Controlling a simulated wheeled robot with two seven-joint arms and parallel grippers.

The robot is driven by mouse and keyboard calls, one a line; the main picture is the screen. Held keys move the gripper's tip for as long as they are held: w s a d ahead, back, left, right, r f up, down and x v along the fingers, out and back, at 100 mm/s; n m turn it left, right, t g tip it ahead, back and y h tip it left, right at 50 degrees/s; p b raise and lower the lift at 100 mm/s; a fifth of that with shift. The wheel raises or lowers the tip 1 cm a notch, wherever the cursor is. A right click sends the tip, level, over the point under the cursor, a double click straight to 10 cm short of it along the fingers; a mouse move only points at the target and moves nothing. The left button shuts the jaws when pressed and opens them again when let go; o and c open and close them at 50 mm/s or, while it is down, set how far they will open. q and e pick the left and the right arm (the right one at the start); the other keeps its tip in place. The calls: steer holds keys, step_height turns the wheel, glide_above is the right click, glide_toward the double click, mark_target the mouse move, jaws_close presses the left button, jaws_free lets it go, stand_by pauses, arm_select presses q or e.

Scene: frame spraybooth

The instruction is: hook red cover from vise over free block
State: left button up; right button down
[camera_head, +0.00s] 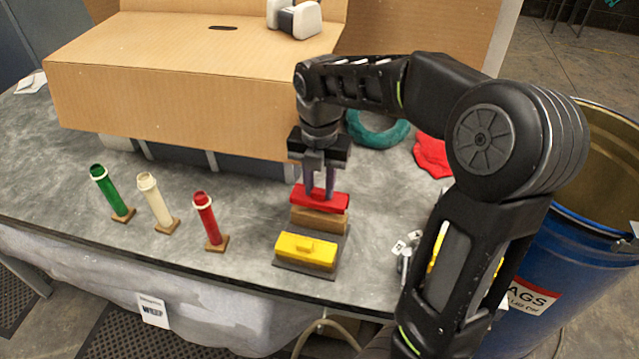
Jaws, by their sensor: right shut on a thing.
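The red cover (319,202) sits at the top of a tan wooden block (318,221) in the middle of the table. Whether it rests fully on that block or hovers slightly is hard to tell. My right gripper (319,190) points down from above and is shut on the red cover's raised middle. In front, a yellow cover (298,256) sits on a dark grey base plate (334,262). No vise is clearly recognisable. My left gripper is out of view.
Three tilted tubes, green (107,189), cream (154,199) and red (206,217), stand on wooden feet at left. A large cardboard box (170,105) fills the back. A teal ring (378,130) and red cloth (432,155) lie behind my arm. A blue drum (545,290) stands right.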

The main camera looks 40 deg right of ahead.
mark_target(319, 199)
steer(key=shift+f+b, duration=1.6)
steer(key=shift+f, duration=0.65)
steer(key=c, duration=1)
jaws_free()
steer(key=shift+r, duration=0.15)
step_height(319, 199, up, 8)
steer(key=shift+f, duration=0.2)
